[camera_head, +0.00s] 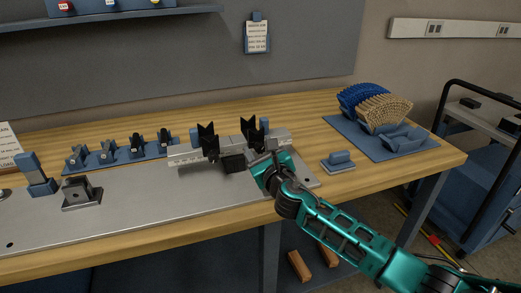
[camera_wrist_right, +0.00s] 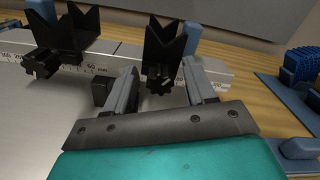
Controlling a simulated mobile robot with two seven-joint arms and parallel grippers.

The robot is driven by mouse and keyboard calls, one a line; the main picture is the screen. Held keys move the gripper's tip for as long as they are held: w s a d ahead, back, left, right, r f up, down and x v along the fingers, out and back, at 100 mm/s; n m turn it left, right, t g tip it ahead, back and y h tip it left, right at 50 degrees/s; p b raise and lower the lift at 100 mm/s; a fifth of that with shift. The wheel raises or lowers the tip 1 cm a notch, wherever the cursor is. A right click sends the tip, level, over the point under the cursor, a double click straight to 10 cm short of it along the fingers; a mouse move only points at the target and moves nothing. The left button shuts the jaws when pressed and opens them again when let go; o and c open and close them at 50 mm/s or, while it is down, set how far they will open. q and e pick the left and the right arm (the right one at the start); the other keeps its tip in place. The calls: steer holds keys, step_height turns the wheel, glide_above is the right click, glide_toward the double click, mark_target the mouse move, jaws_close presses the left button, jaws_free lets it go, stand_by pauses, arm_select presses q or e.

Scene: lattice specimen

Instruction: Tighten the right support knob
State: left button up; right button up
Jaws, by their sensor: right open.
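The right support (camera_wrist_right: 172,42) is a black V-shaped holder on a silver rail with a scale; it also shows in the head view (camera_head: 250,129). Its black lobed right support knob (camera_wrist_right: 160,80) faces my right gripper (camera_wrist_right: 159,69). The gripper is open, one finger on each side of the knob; I see no clear contact. In the head view my right gripper (camera_head: 263,158) is in front of the right support and largely hides the knob. The left support (camera_head: 208,140) stands on the same rail (camera_head: 186,157), with its own black knob (camera_wrist_right: 42,62). My left gripper is not in view.
A black block (camera_head: 232,162) sits before the rail, left of my right gripper. Blue fixtures (camera_head: 118,152) stand behind the metal plate (camera_head: 140,210). A small blue-grey piece (camera_head: 340,160) and a blue mat with fan-shaped lattices (camera_head: 375,108) lie to the right.

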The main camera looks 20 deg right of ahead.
steer(key=shift+c, duration=0.4)
jaws_close()
